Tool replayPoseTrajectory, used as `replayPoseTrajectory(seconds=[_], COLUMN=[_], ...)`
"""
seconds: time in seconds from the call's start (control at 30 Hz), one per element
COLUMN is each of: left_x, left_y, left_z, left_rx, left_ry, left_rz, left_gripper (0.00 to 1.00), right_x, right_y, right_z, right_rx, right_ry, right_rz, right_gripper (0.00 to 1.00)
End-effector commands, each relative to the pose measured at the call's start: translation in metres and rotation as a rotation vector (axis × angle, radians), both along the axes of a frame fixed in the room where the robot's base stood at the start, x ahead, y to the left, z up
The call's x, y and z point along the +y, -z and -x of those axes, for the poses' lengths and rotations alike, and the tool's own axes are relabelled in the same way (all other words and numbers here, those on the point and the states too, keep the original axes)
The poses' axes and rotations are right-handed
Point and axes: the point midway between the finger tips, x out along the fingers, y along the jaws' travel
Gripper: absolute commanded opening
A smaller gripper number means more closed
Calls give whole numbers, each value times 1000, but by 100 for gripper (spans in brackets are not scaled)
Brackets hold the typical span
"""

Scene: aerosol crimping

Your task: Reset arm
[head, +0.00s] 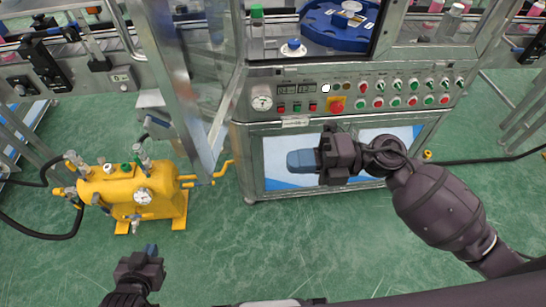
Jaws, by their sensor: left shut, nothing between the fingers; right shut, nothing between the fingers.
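My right gripper (302,161) comes in from the right. It is shut and empty, its blue-grey fingers pointing left in front of the lower cabinet of the machine. My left gripper (151,250) is at the bottom left, low over the green floor. It is shut and empty, with its fingers pointing up in the picture. Most of my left arm is out of frame.
The crimping machine's control panel (350,92) has several buttons, a gauge and a red emergency stop (336,106). A blue rotary table (340,24) sits above it. A yellow tank (130,190) with hoses stands at left. The green floor (215,265) between is clear.

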Motion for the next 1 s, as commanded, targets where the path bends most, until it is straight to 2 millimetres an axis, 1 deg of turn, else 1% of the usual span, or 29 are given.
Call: replayPoseTrajectory(seconds=[0.03,0.2,0.5,0.57,0.67,0.77,0.9,1.0], left_x=[0,0,0,0,0,-1,0,0], left_y=[2,3,3,3,4,4,4,5], left_z=[-1,-1,-1,-1,-1,0,0,1], left_rx=[-1,0,0,0,1,1,3,5], left_ry=[1,1,1,1,1,1,1,0], left_rz=[1,1,1,1,0,0,0,0], left_gripper=[0,0,0,0,0,0,0,0], right_x=[-7,-20,-23,-23,-23,-28,-45,-65], right_y=[1,0,-1,-1,-7,-19,-41,-41], right_z=[1,5,5,3,-8,-27,-65,-86], right_rx=[2,1,-4,-12,-15,11,99,217], right_ry=[2,-1,0,15,79,194,415,591], right_rz=[2,1,-1,-4,-39,-120,-279,-392], right_gripper=[0,0,0,0,0,0,0,0])
